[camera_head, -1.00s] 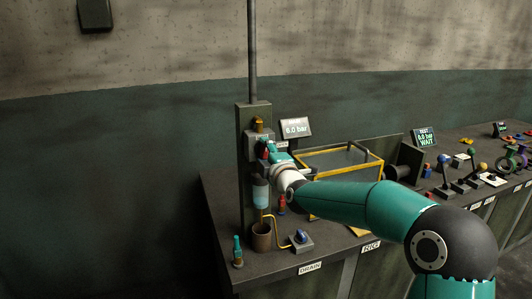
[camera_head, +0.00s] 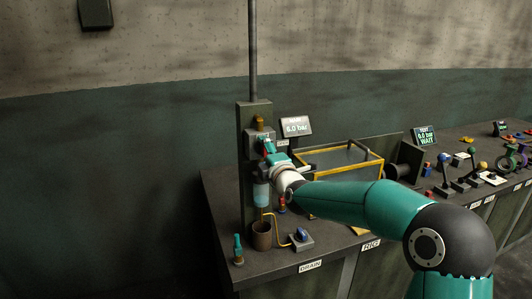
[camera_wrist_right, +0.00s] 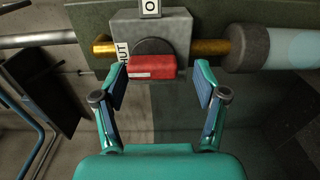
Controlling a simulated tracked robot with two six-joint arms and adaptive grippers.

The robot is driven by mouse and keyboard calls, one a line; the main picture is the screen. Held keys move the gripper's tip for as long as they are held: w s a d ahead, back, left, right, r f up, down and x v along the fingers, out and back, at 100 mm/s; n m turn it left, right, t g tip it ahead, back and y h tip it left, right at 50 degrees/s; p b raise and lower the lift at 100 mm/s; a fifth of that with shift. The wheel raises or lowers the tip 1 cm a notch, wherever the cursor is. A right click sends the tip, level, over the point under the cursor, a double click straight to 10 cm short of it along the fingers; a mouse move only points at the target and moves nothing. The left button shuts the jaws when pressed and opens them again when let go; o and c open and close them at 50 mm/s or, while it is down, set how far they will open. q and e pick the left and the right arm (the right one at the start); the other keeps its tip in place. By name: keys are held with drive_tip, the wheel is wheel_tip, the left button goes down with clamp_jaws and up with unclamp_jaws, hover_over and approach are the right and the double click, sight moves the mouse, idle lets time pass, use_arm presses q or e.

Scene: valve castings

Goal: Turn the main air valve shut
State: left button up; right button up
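The main air valve is a grey block (camera_wrist_right: 182,25) with a round dark hub and a red handle (camera_wrist_right: 152,67), set in a brass pipe in the right wrist view. Labels sit on the block; one reads "O", and one at its side is partly cut off and ends in "UT". My right gripper (camera_wrist_right: 161,84) is open, with one fingertip on each side of the red handle. I see a gap at the right finger; the left fingertip is close to the handle's end, and contact is unclear. In the head view, my right gripper (camera_head: 268,152) is at the post and mostly covers the valve. My left gripper is out of view.
A display (camera_head: 297,127) reads 6.0 bar beside the post (camera_head: 245,180). Below are a clear bowl (camera_head: 261,195), a brown cup (camera_head: 261,236) and a blue-knobbed box (camera_head: 301,238). A yellow-edged case (camera_head: 340,160) stands behind my right forearm.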

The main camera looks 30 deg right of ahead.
drive_tip(key=shift+d+r, duration=0.1)
drive_tip(key=shift+r, duration=0.1)
drive_tip(key=shift+s, duration=0.15)
drive_tip(key=shift+s, duration=0.2)
drive_tip(key=v, duration=1.1)
drive_tip(key=shift+s+f, duration=0.15)
drive_tip(key=shift+s, duration=0.05)
drive_tip(key=shift+w+a, duration=0.1)
drive_tip(key=shift+a, duration=0.1)
